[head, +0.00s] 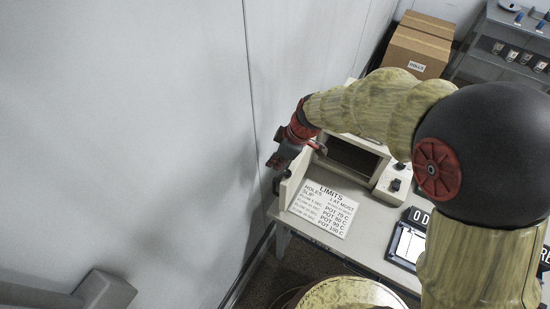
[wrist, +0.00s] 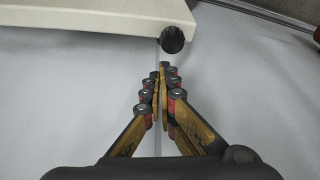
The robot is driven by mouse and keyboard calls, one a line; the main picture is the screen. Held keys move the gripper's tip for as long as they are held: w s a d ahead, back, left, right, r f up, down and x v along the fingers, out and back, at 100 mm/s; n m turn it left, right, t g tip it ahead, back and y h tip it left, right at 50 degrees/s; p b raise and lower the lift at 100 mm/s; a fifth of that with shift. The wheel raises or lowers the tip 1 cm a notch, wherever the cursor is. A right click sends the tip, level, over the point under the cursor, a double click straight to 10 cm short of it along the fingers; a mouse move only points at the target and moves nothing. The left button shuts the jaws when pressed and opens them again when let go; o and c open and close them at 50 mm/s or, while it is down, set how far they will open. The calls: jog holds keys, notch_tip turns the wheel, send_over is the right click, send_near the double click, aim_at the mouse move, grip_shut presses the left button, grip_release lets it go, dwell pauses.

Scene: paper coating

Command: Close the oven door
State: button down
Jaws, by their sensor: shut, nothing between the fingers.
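The cream oven (head: 353,153) stands on the bench with its dark front opening showing. Its door (head: 294,180) is open, a cream panel swung out at the left of the opening. In the wrist view the door (wrist: 90,15) crosses the top left, with a dark round handle end (wrist: 172,40) at its right. My gripper (head: 276,184) is on the wall side of the door, pointing down. In the wrist view my gripper (wrist: 163,70) is shut and empty, its tips just below the handle end. I cannot tell whether they touch it.
A printed limits sign (head: 324,208) lies on the bench (head: 362,245) in front of the oven. A tablet (head: 407,245) is to its right. The grey wall (head: 130,130) is close on the left. A cardboard box (head: 417,45) stands behind.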

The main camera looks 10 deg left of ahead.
jog(key=x, duration=0.7)
jog(key=shift+f, duration=0.2)
